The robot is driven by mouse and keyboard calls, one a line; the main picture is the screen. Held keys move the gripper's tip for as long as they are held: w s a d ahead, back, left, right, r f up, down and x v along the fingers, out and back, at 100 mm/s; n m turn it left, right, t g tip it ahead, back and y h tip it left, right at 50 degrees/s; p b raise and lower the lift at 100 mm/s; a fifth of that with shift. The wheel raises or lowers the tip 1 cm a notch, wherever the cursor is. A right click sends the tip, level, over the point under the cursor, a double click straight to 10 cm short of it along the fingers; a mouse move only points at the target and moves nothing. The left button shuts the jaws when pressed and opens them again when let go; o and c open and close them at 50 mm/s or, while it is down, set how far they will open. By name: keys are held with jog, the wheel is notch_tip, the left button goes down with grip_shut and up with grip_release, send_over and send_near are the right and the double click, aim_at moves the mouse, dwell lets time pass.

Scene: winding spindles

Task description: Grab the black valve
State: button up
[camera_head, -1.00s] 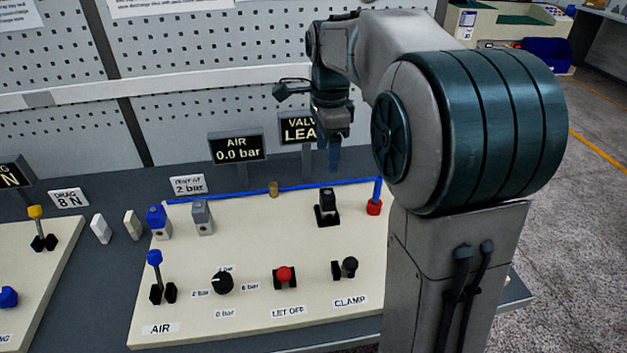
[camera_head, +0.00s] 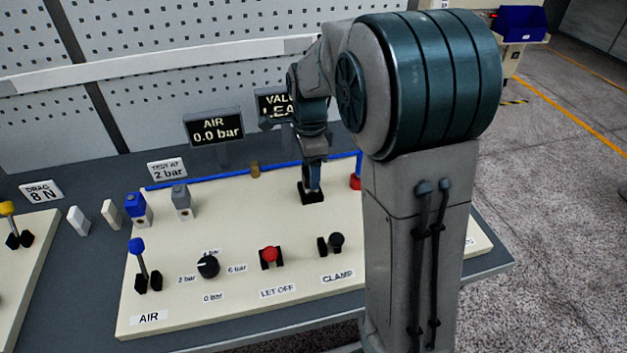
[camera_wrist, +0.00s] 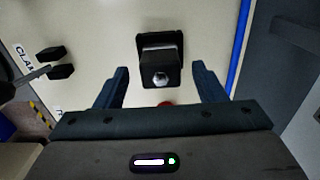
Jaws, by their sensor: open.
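The black valve (camera_wrist: 160,48) stands on the cream panel, a dark block with a silver bolt on its face. In the wrist view it lies between and a little ahead of the two blue fingers of my gripper (camera_wrist: 160,68), with a gap on both sides. In the head view only the valve's black base (camera_head: 311,197) shows clearly; my gripper (camera_head: 313,178) hides its upper part. My gripper is open and holds nothing.
The clamp knob (camera_head: 336,240), red let-off button (camera_head: 269,255), black dial (camera_head: 208,265) and blue-topped air lever (camera_head: 137,255) are nearer the front. Blue and grey blocks stand left.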

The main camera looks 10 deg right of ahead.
jog(key=shift+f, duration=0.85)
jog(key=c, duration=1.1)
jog(key=shift+c, duration=0.2)
